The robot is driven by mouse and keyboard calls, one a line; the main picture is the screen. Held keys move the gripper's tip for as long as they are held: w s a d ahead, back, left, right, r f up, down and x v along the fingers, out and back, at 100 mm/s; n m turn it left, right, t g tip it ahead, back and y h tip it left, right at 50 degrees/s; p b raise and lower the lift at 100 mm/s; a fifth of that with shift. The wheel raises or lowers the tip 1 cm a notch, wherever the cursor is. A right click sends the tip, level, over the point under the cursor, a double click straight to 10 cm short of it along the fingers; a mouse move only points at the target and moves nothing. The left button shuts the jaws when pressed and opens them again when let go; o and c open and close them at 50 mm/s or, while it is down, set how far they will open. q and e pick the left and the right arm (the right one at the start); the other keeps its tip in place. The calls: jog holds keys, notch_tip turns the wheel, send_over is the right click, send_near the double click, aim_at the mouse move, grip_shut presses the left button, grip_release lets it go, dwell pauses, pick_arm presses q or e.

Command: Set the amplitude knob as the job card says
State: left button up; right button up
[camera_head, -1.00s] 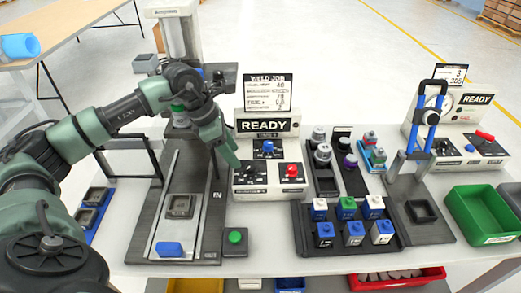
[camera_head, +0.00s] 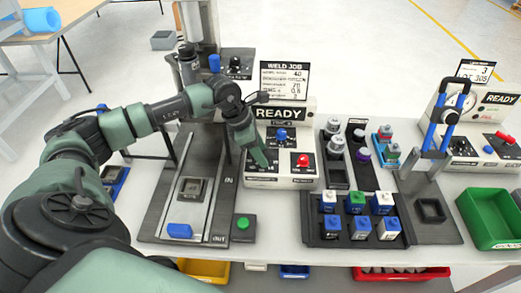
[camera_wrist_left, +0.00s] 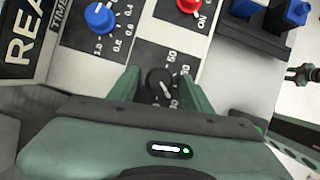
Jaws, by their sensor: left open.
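The job card headed WELD JOB (camera_head: 285,80) stands above the READY display; its top row appears to read 40, and the other rows are too small to read surely. The control box (camera_head: 281,183) has a blue knob (camera_head: 281,134) and a red switch (camera_head: 303,160). My left gripper (camera_head: 261,160) points down at the box's front left and hides the black knob there. In the left wrist view the black knob (camera_wrist_left: 159,82), with a numbered dial, sits between my open fingers. I cannot tell whether they touch it. My right gripper is out of view.
To the right are a rack of capped blocks (camera_head: 355,240), a blue-handled press (camera_head: 436,120) and a green bin (camera_head: 492,215).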

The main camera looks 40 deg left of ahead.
pick_arm(q)
grip_shut()
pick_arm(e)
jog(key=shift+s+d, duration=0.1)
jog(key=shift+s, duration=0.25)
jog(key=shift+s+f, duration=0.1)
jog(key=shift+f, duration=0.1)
pick_arm(q)
jog(key=n+t+y+b, duration=0.1)
jog(key=n+b, duration=0.1)
jog(key=n, duration=0.1)
jog(key=shift+d+f+n+b, duration=0.1)
jog(key=shift+f+n+b, duration=0.05)
jog(key=shift+n+b, duration=0.2)
jog(key=n+y+b, duration=0.1)
jog(key=n+b, duration=0.1)
jog(key=n, duration=0.1)
jog(key=shift+s+t+b, duration=0.1)
jog(key=shift+t+b, duration=0.2)
jog(key=shift+r+n+y+b, duration=0.2)
jog(key=shift+n+y+b, duration=0.1)
jog(key=shift+n, duration=0.25)
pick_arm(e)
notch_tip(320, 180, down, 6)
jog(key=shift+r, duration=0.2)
